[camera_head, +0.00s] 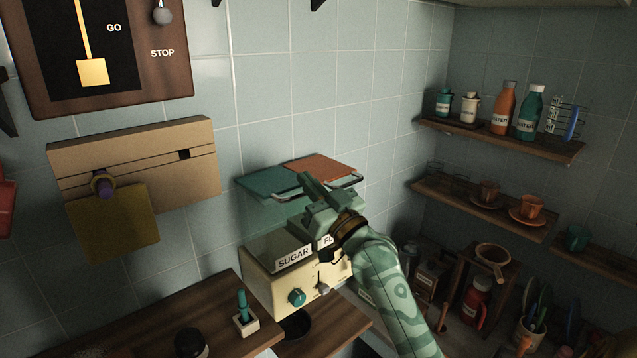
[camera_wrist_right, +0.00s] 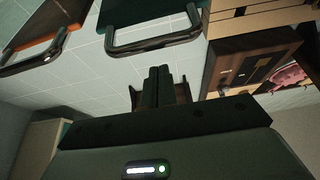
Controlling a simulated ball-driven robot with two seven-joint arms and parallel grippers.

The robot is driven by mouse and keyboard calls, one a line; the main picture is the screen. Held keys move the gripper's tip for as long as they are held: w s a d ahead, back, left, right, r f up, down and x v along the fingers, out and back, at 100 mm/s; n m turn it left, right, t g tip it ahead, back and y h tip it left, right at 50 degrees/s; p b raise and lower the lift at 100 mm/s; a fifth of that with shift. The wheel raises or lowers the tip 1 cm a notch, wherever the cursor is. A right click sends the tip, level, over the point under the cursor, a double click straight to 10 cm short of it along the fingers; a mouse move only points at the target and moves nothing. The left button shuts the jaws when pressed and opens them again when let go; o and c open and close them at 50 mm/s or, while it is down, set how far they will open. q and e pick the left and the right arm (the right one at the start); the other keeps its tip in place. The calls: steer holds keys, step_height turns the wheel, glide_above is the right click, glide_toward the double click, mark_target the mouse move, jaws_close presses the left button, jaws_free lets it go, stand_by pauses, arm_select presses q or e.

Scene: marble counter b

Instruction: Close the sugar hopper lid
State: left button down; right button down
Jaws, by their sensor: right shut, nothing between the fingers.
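The cream hopper box (camera_head: 264,284) stands against the tiled wall, with a SUGAR label (camera_head: 294,258) on its left part and a partly covered second label on its right. A teal lid (camera_head: 262,183) stands raised above the sugar side, beside a raised orange lid (camera_head: 322,166). In the right wrist view the teal lid (camera_wrist_right: 150,12) and its metal handle (camera_wrist_right: 153,44) are at top centre. My right gripper (camera_head: 308,184) is shut and empty, in front of the lids and above the box. It hides part of the box. My left gripper is not in view.
A wooden counter (camera_head: 130,322) lies in front, with a small teal-handled tool in a white holder (camera_head: 245,322) on it. Shelves with bottles (camera_head: 504,107) and cups (camera_head: 530,207) are on the right. A panel (camera_head: 105,50) is at upper left.

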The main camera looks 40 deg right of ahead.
mark_target(303, 193)
steer(key=shift+f, duration=0.9)
steer(key=shift+b, duration=0.3)
step_height(303, 193, down, 2)
steer(key=b, duration=0.4)
steer(key=shift+s+f+t, duration=0.1)
steer(key=shift+t, duration=0.3)
steer(key=shift+s+f+b, duration=0.1)
steer(key=shift+f+b, duration=0.2)
steer(key=shift+f, duration=0.2)
